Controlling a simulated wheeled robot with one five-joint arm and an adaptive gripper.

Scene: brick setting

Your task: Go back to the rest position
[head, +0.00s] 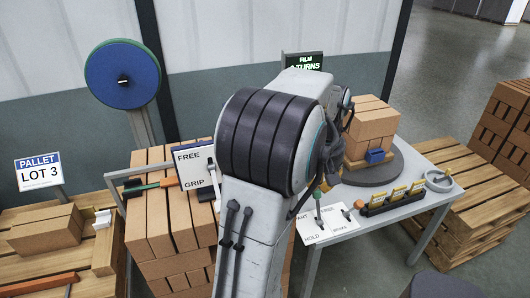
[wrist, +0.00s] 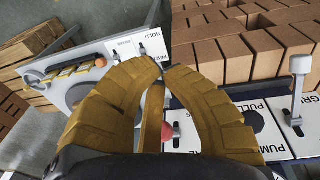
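My gripper (wrist: 163,68) fills the middle of the wrist view with its two curved yellow-brown fingers. Their tips come together and I see nothing held between them. Behind the fingers, a red knob (wrist: 167,132) shows through the gap; whether it touches them cannot be told. In the head view my arm stands upright in the middle, and my gripper is mostly hidden behind it, near the brick stack (head: 372,125) on the round turntable (head: 385,169).
The grey table (head: 440,160) carries a lever panel (head: 328,222), a black rack (head: 392,204) of yellow-topped pieces and a grey ring (head: 439,180). Bricks (head: 160,228) are piled left of my arm. A white-handled lever (wrist: 300,65) stands right of my gripper. Pallets lie on both sides.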

